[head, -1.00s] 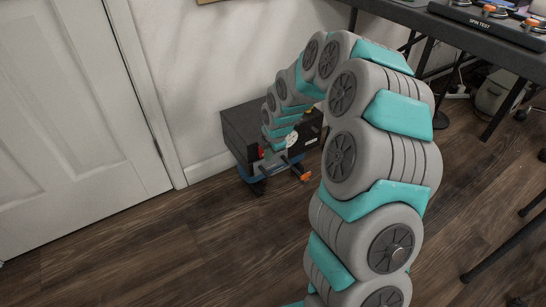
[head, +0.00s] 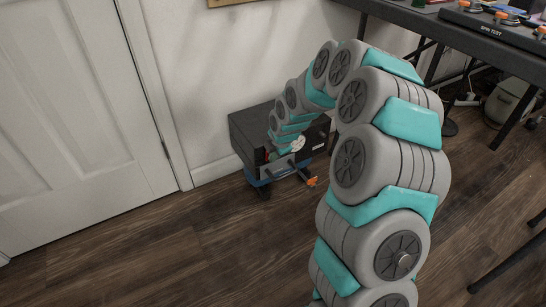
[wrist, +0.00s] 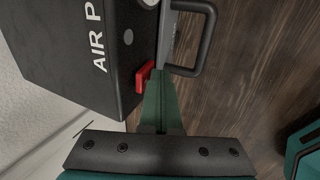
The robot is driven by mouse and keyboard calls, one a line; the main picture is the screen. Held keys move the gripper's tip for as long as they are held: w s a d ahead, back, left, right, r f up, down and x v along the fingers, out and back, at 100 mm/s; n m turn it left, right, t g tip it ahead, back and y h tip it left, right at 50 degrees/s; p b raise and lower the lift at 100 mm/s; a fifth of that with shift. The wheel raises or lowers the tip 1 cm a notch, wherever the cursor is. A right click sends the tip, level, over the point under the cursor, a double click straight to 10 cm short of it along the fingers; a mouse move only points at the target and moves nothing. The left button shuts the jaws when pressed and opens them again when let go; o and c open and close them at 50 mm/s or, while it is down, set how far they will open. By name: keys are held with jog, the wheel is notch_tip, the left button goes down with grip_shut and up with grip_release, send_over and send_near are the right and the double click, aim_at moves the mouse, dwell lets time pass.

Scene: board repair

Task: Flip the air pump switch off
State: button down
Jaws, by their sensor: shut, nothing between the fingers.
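A red switch (wrist: 144,76) sticks out at the edge of this face, beside a black handle (wrist: 207,38). My gripper (wrist: 162,75) is shut and empty, its green fingers together. The fingertips are right beside the red switch; I cannot tell whether they touch it. In the head view my arm hides most of the gripper and the switch.
A white door (head: 75,110) and wall stand left of and behind the pump. A dark table (head: 490,45) with a spin test panel stands at the upper right. The wood floor (head: 150,260) in front is clear.

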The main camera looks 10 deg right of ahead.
jog(key=shift+r, duration=0.1)
jog(key=shift+r+p, duration=0.45)
jog(key=shift+r, duration=0.35)
jog(key=shift+w, duration=0.1)
